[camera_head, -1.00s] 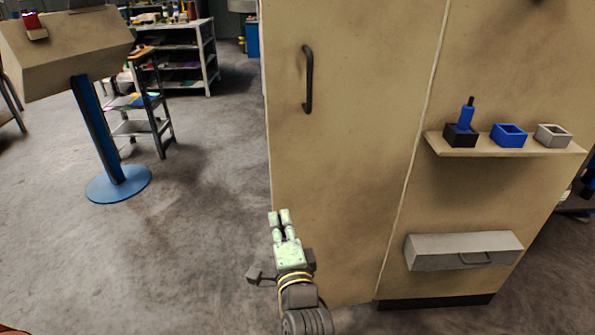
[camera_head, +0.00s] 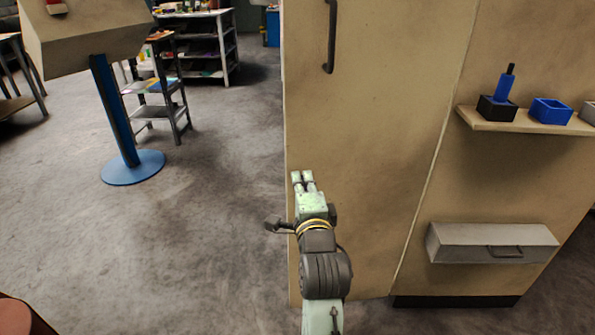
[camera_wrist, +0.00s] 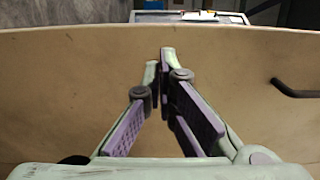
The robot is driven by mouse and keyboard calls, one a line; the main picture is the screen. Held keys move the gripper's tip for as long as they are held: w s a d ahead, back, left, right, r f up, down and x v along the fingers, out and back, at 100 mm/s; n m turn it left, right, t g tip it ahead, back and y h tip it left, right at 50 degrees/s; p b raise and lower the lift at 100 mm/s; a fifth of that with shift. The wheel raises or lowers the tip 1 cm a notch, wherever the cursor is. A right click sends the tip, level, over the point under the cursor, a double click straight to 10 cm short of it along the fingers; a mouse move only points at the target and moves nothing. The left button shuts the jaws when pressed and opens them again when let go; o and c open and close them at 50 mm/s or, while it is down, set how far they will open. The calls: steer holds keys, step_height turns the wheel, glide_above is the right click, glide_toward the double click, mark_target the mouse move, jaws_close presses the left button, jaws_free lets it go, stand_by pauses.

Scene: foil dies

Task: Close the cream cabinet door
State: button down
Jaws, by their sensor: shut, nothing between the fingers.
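The cream cabinet door (camera_head: 385,140) is a tall, scuffed panel with a dark bar handle (camera_head: 331,38) near its left edge. Its right side meets the cabinet front along a slanting pale seam. It looks swung out from the cabinet, but how far is hard to tell. My gripper (camera_head: 302,176) is low in front of the door's left edge, well below the handle. Its fingers are shut and empty. In the wrist view the fingertips (camera_wrist: 160,58) point at the door face (camera_wrist: 70,90), with the handle (camera_wrist: 292,88) at right. Contact cannot be told.
Right of the door are a shelf (camera_head: 525,123) with a black and a blue box, and a grey drawer (camera_head: 490,243). A blue-based stand (camera_head: 133,167), a stepped rack (camera_head: 157,112) and shelving are at left. The floor (camera_head: 200,240) between is clear.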

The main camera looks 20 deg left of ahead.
mark_target(296, 153)
steer(key=p+x, duration=0.1)
steer(key=x, duration=0.7)
steer(key=shift+w+a+p, duration=0.15)
steer(key=shift+w+p, duration=0.15)
steer(key=shift+w, duration=0.05)
